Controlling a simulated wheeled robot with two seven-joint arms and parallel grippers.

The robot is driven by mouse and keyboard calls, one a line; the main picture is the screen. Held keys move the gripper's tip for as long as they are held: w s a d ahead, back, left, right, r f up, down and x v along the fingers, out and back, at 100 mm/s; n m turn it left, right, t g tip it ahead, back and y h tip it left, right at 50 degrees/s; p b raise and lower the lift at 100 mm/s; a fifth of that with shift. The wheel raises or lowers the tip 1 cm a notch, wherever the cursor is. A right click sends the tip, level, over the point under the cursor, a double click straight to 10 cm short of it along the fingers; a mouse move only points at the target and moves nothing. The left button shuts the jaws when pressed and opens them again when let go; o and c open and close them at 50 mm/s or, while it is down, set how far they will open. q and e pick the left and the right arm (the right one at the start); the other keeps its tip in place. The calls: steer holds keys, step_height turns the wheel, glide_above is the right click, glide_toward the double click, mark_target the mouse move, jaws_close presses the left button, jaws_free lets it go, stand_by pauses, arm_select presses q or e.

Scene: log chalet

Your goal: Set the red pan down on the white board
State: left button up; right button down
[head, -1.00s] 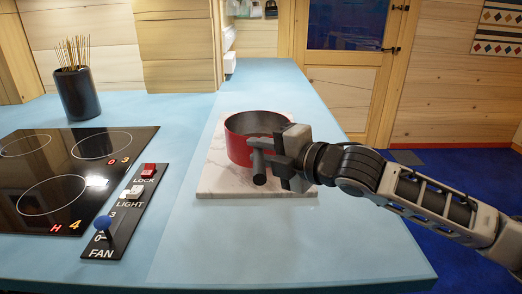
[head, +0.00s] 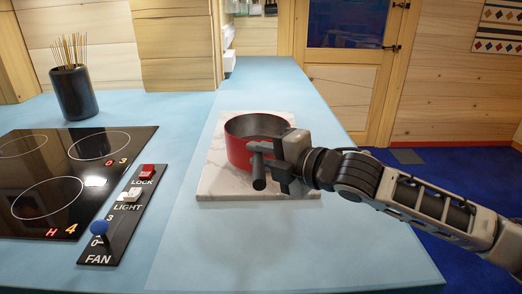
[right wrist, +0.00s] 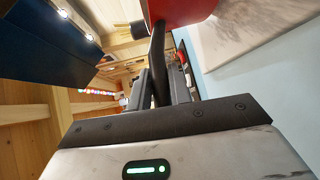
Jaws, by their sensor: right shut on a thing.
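The red pan (head: 239,153) is upright over the white marble board (head: 214,180) in the head view, within its outline. Its dark inside looks empty. My right gripper (head: 272,165) is at the pan's near right side, shut on the pan's black handle (head: 259,171). In the right wrist view the handle (right wrist: 158,65) runs between the fingers to the red pan (right wrist: 182,10), and the board (right wrist: 235,35) shows beside it. I cannot tell whether the pan's base touches the board. My left gripper is not in view.
A black cooktop (head: 60,178) and a switch panel (head: 118,226) with a blue knob (head: 99,228) lie to the left. A dark pot of sticks (head: 76,95) stands at the back left. The blue counter (head: 270,240) is clear in front of the board.

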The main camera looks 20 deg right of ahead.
steer(key=shift+f, duration=0.15)
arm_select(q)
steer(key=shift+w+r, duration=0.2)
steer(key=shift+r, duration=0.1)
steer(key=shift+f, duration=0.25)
arm_select(e)
steer(key=shift+f, duration=0.35)
steer(key=c, duration=1.2)
jaws_free()
steer(key=shift+f+b, duration=0.3)
steer(key=shift+f, duration=0.2)
arm_select(q)
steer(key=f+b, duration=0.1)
steer(key=b, duration=0.2)
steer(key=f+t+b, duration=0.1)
steer(key=b, duration=0.2)
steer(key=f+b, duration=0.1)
steer(key=b, duration=0.2)
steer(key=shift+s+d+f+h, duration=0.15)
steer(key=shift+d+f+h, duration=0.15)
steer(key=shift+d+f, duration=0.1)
arm_select(e)
steer(key=v, duration=1.6)
steer(key=shift+r, duration=0.3)
